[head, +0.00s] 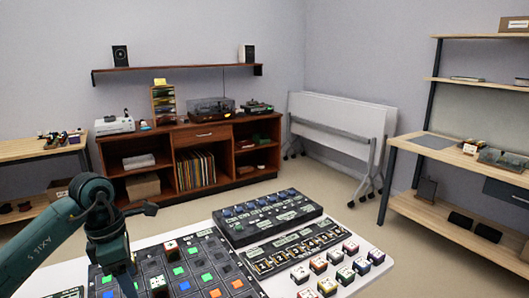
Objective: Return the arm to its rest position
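My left arm comes in from the lower left, dark teal, and bends down at its wrist. My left gripper (124,280) hangs low over the left part of the dark grid board (205,262), near the bottom edge of the picture. Its fingertips are small, dark and partly cut off, so I cannot tell whether it is open or shut, or whether it holds anything. My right arm and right gripper are not in view.
The white table (375,272) also bears a black box with blue knobs (268,215), a black slotted strip (296,250) and several small keycap-like cubes (345,275). A wooden sideboard (228,133), folded white table (335,115) and shelf desk (455,160) stand beyond open floor.

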